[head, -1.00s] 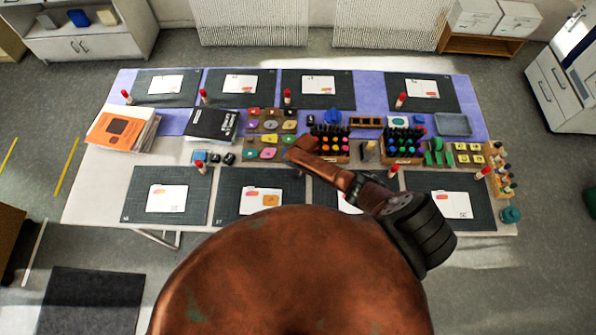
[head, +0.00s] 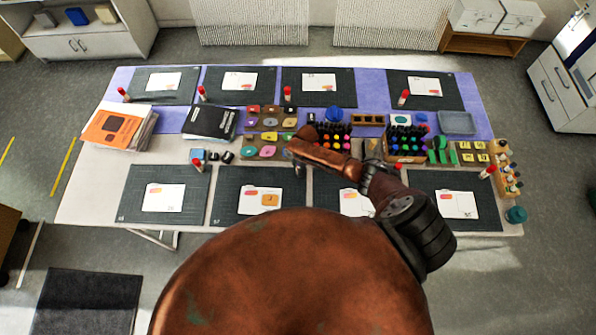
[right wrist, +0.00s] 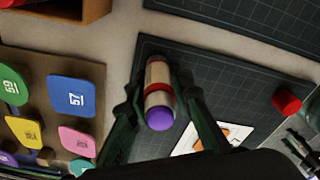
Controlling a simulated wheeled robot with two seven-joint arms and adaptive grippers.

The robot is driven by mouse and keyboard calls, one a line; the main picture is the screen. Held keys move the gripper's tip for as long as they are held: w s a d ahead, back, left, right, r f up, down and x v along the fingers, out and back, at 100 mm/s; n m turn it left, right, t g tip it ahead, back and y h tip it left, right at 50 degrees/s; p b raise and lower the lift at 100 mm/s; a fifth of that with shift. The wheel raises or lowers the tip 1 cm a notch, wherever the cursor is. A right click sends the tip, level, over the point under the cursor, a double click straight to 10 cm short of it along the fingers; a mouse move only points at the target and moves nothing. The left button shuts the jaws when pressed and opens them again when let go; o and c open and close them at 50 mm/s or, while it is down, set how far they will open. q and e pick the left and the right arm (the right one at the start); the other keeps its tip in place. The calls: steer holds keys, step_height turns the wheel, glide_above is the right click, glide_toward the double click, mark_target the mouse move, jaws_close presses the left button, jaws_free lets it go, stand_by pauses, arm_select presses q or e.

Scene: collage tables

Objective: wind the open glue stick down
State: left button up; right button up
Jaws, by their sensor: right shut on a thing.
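In the right wrist view, the open glue stick (right wrist: 159,95) has a pale body, a red band and a bare purple end toward the camera. My right gripper (right wrist: 165,90) is shut on it, one dark finger on each side. The stick is above or beside the edge of a dark cutting mat (right wrist: 220,75); whether it touches the table I cannot tell. In the head view my right gripper (head: 297,163) is over the middle of the table, below the coloured pads, and the held stick is not clearly visible there.
Coloured pads (right wrist: 72,96) lie close beside the gripper. A small red cylinder (right wrist: 287,101) is on the right in the wrist view. Marker racks (head: 405,142), a stack of orange books (head: 110,128) and red-capped sticks (head: 287,93) crowd the table.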

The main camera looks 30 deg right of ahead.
steer(key=shift+n, duration=0.7)
steer(key=shift+f+n+b, duration=0.1)
steer(key=shift+n+b, duration=0.65)
steer(key=shift+n, duration=0.15)
steer(key=shift+s+n+g+b, duration=0.15)
steer(key=shift+n+g+b, duration=0.25)
steer(key=shift+n, duration=0.5)
steer(key=shift+n+b, duration=0.65)
steer(key=shift+n, duration=0.35)
steer(key=shift+n+b, duration=0.4)
steer(key=shift+n, duration=0.5)
steer(key=shift+d+n+h+b, duration=0.1)
steer(key=shift+n+h+b, duration=0.2)
steer(key=shift+n+b, duration=0.45)
steer(key=shift+s+n, duration=0.15)
steer(key=shift+n, duration=0.8)
